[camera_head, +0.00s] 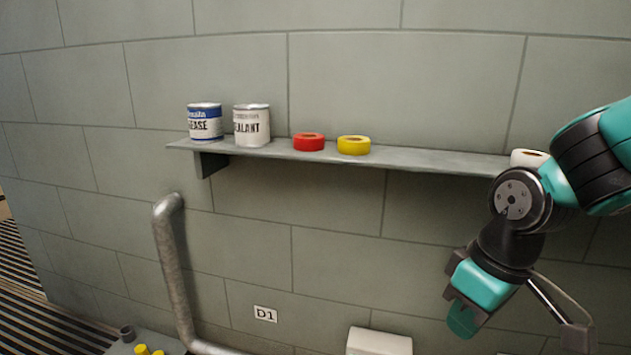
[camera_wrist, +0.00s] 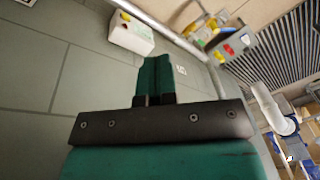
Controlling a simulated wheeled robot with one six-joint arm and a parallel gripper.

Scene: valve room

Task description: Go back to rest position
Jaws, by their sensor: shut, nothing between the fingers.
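My gripper (camera_head: 463,322) hangs at the lower right in the head view, below the right end of the shelf and in front of the block wall. In the wrist view its two green fingers (camera_wrist: 155,75) are together, with nothing between them. My arm comes in from the right edge and bends down to the gripper. It hides the shelf's right end.
The wall shelf (camera_head: 430,157) holds a grease can (camera_head: 204,122), a sealant can (camera_head: 252,125), a red tape roll (camera_head: 308,142), a yellow one (camera_head: 353,146) and a white roll (camera_head: 528,157). A pipe (camera_head: 172,265), a D1 label (camera_head: 265,314) and a white box (camera_head: 378,341) are below.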

